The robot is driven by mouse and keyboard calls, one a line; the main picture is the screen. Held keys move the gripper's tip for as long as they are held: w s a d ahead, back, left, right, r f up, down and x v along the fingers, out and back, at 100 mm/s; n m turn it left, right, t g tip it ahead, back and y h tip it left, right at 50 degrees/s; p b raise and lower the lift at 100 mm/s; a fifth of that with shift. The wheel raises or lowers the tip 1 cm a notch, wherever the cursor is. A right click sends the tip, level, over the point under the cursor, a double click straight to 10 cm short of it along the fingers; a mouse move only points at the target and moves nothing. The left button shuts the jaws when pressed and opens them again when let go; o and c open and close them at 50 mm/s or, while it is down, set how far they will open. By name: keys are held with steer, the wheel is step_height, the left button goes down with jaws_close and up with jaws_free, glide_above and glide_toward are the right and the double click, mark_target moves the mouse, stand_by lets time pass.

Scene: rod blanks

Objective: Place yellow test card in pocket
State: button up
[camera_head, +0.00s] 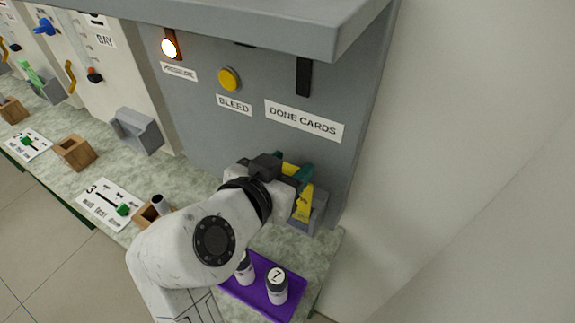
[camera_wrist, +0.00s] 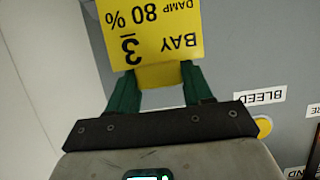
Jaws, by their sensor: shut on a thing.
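My gripper (camera_head: 296,173), with green fingers, is shut on the yellow test card in front of the grey panel. In the wrist view the card (camera_wrist: 150,28) shows upside-down print reading "BAY 3" and "DAMP 80 %", with the green fingertips (camera_wrist: 158,76) on either side of its edge. In the head view the yellow card (camera_head: 303,205) hangs down at a grey pocket (camera_head: 319,214) under the "DONE CARDS" label (camera_head: 304,120). I cannot tell whether the card's lower end is inside the pocket or just in front of it.
A yellow button (camera_head: 229,79) and lit lamp (camera_head: 169,46) are on the panel. An overhang (camera_head: 250,18) projects above.

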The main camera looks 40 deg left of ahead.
steer(key=shift+f, duration=0.15)
steer(key=o, duration=1.3)
steer(key=shift+s+r+p, duration=0.1)
steer(key=shift+r+p, duration=0.55)
steer(key=shift+r, duration=0.25)
steer(key=b+v, duration=0.1)
steer(key=v, duration=0.4)
steer(key=b+v, duration=0.1)
steer(key=v, duration=0.5)
steer(key=shift+s+d+f, duration=0.1)
steer(key=shift+s, duration=0.3)
